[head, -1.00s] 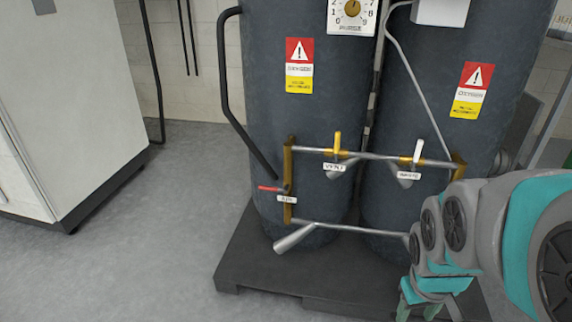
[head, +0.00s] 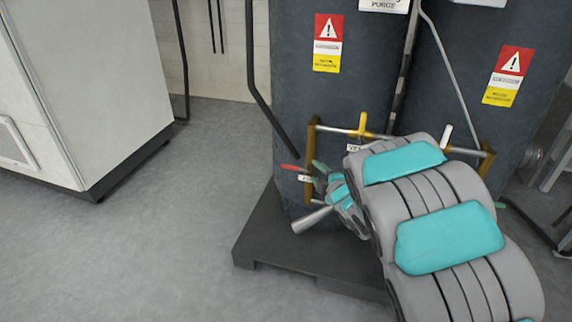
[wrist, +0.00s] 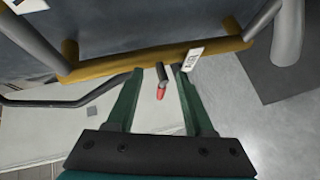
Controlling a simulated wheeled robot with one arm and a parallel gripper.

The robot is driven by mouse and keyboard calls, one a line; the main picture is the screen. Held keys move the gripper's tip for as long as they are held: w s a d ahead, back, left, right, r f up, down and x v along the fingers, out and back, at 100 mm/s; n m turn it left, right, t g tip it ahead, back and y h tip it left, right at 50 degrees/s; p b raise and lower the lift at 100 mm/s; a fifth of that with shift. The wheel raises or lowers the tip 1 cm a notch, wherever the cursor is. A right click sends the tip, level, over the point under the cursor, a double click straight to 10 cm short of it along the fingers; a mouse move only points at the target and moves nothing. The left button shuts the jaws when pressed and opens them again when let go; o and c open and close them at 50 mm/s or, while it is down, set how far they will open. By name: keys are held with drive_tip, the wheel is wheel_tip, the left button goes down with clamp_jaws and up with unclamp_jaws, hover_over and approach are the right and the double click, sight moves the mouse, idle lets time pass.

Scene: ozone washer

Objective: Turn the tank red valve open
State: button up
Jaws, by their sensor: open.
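The red valve handle (head: 291,168) sticks out to the left from the brass bracket (head: 311,140) on the front of the dark tank (head: 330,95). In the wrist view the red handle tip (wrist: 161,92) lies between the two green fingers, and I see no contact with them. My gripper (wrist: 155,75) is open, with a fingertip on each side of the handle. In the head view my gripper (head: 318,172) is just right of the red handle, partly hidden by my arm. A small white tag (wrist: 193,58) hangs beside the right finger.
A yellow valve handle (head: 363,123) and a white valve handle (head: 447,134) stand upright on the pipe to the right. A grey angled pipe (head: 312,220) sits below. A dark pallet (head: 285,255) carries the tanks.

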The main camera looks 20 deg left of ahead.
sight(292, 169)
drive_tip(key=a+y, duration=0.1)
drive_tip(key=a, duration=0.1)
drive_tip(key=a+n, duration=0.1)
drive_tip(key=a+n+y, duration=0.1)
drive_tip(key=a, duration=0.1)
drive_tip(key=shift+s+a+f+g+y, duration=0.3)
drive_tip(key=shift+s+f, duration=0.1)
drive_tip(key=x, duration=0.7)
drive_tip(key=shift+w+a+p, duration=0.2)
drive_tip(key=shift+w+p, duration=0.1)
clamp_jaws()
idle(0.7)
